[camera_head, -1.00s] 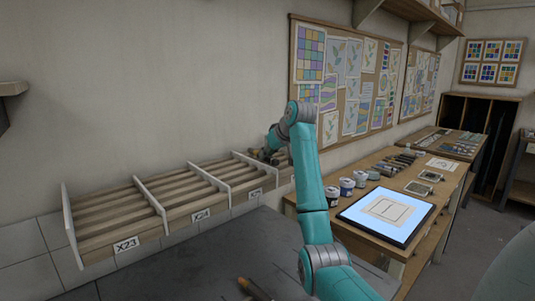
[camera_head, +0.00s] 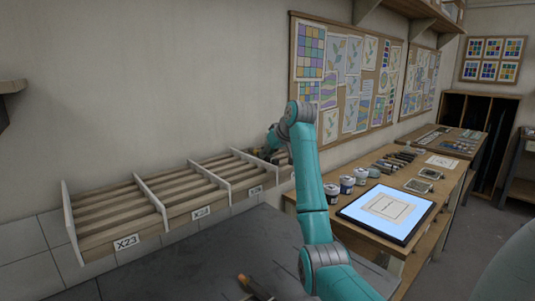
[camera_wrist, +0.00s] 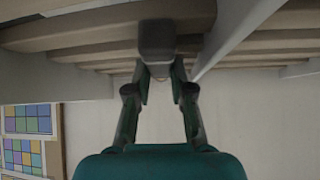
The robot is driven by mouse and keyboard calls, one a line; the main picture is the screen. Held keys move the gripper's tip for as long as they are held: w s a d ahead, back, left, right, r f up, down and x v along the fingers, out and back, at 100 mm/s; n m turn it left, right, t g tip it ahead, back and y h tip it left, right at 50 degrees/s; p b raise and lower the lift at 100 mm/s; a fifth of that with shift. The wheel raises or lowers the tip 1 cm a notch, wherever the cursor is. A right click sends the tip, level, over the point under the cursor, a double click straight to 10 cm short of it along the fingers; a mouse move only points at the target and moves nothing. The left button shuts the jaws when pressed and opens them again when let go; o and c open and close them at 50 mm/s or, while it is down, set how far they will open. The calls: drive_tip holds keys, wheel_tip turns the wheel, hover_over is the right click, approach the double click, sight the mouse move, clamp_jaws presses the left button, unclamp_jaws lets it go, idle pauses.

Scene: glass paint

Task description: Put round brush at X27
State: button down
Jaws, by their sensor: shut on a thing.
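My gripper (camera_head: 268,151) is at the far end of the slatted wooden rack (camera_head: 112,222), above its slats near the right-hand white divider. It is small and partly hidden by my teal arm in the head view. In the wrist view my gripper (camera_wrist: 157,68) has its fingers drawn together at the tips, under a dark grey blocky shape. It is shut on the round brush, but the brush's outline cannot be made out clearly. Rack labels read X23 at the left, with smaller ones further right too blurred to read surely. The X27 label cannot be made out.
White dividers (camera_head: 152,202) stand up between the compartments. A grey tabletop (camera_head: 205,262) lies in front, with an orange-tipped object (camera_head: 244,281) at the lower edge. A wooden bench (camera_head: 440,183) with a lit panel (camera_head: 378,215) and jars stands right. A wall backs the rack.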

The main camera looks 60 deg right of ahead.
idle(0.4)
drive_tip(key=shift+c, duration=1.4)
unclamp_jaws()
drive_tip(key=shift+r, duration=0.2)
drive_tip(key=shift+r, duration=3.85)
